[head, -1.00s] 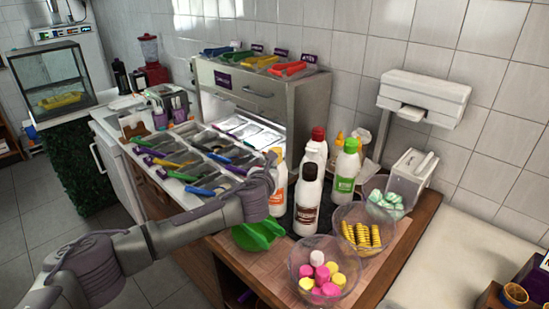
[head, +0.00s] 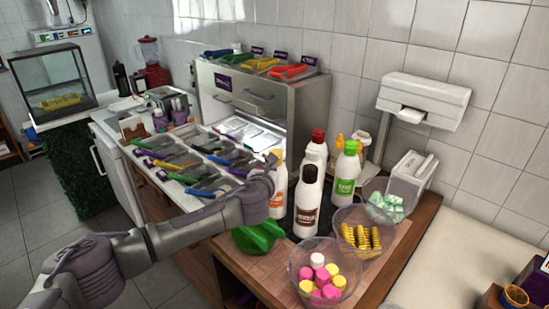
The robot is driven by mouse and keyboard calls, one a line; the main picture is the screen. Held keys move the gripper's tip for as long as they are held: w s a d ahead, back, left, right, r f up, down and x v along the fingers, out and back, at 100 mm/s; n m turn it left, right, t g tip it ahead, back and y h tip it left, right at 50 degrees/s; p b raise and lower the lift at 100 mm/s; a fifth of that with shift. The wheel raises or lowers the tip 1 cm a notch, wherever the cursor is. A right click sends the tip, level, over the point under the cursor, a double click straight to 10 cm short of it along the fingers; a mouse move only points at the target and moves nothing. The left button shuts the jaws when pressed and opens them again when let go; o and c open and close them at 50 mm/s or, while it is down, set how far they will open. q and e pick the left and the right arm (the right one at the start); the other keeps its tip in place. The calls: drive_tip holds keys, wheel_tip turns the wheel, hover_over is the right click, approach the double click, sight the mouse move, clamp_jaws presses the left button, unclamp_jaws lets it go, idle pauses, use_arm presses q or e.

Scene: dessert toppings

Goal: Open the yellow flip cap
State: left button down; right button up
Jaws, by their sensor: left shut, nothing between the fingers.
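A white bottle with an orange label (head: 278,195) stands at the left of the bottle group. Its pale yellow cap (head: 279,154) shows at the top, partly hidden by my gripper. Whether the cap's lid is up or down is too small to tell. My left gripper (head: 270,162) is shut and empty, close beside the cap on its left. I cannot tell if it touches it. My right gripper is not in view.
Clear bowls of marshmallows (head: 301,268) and yellow sweets (head: 338,232) are in front. A green scoop-like item (head: 258,236) lies below my arm.

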sight(273, 151)
use_arm(q)
drive_tip(key=shift+w, duration=0.35)
drive_tip(key=shift+s+p, duration=0.15)
drive_tip(key=shift+p, duration=0.2)
idle(0.6)
drive_tip(key=shift+r, duration=0.1)
wheel_tip(273, 151, up, 3)
drive_tip(key=p, duration=0.3)
drive_tip(key=shift+p, duration=0.35)
drive_tip(key=shift+w+d+r, duration=0.15)
drive_tip(key=shift+w+r, duration=0.1)
drive_tip(key=shift+w, duration=0.3)
drive_tip(key=shift+w+d+r, duration=0.1)
drive_tip(key=shift+w+r, duration=0.15)
drive_tip(key=shift+w, duration=0.3)
